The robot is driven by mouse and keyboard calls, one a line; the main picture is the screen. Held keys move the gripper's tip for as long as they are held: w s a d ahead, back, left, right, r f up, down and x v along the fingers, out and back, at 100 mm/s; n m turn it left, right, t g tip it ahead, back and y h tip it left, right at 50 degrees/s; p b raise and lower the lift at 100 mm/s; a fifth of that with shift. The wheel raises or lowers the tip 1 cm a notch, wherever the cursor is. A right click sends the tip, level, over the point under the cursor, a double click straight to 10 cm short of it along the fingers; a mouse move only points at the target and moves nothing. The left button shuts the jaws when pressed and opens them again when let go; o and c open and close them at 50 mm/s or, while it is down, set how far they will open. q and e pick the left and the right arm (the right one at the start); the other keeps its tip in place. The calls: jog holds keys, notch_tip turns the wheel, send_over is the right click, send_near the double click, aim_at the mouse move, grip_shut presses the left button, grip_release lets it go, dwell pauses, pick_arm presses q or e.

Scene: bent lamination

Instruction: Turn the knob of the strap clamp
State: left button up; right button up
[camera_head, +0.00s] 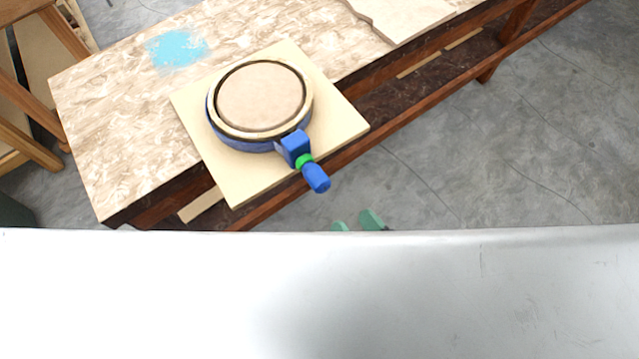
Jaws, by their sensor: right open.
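The strap clamp (291,147) is blue and wraps around a round wooden ring (221,128) with a pale disc (261,96) inside it. Its blue knob (316,177) sticks out past a green collar (304,161), toward the lower right and over the edge of the board. My right gripper (356,222) shows only as two green fingertips, set apart and empty, below and right of the knob and not touching it. The rest of it is hidden behind a large pale surface across the bottom. My left gripper is not in view.
The clamp and ring rest on a square pale board (240,185) on a wood-chip workbench (110,130) with a light blue patch (176,49). Another flat wooden piece (410,14) lies at the top. Wooden furniture (40,140) stands at left. Grey floor (520,140) lies open at right.

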aim_at(326, 189)
jog(key=w+a+n, duration=0.1)
jog(key=w+a, duration=0.1)
jog(key=w, duration=0.1)
jog(key=w+a+r+n, duration=0.1)
jog(key=w+a+n, duration=0.1)
jog(key=w+a+n+p, duration=0.1)
jog(key=w+a, duration=0.1)
jog(key=w, duration=0.1)
jog(key=shift+w+a+r+n+y, duration=0.2)
jog(key=shift+w+a+n+y, duration=0.1)
jog(key=shift+y, duration=0.1)
jog(key=c, duration=0.9)
jog(key=shift+r+m+p, duration=0.2)
jog(key=shift+m+p, duration=0.6)
jog(key=shift+m, duration=0.1)
jog(key=m, duration=0.3)
jog(key=shift+d+f+p, duration=0.1)
jog(key=shift+f+p, duration=0.1)
jog(key=shift+p, duration=0.2)
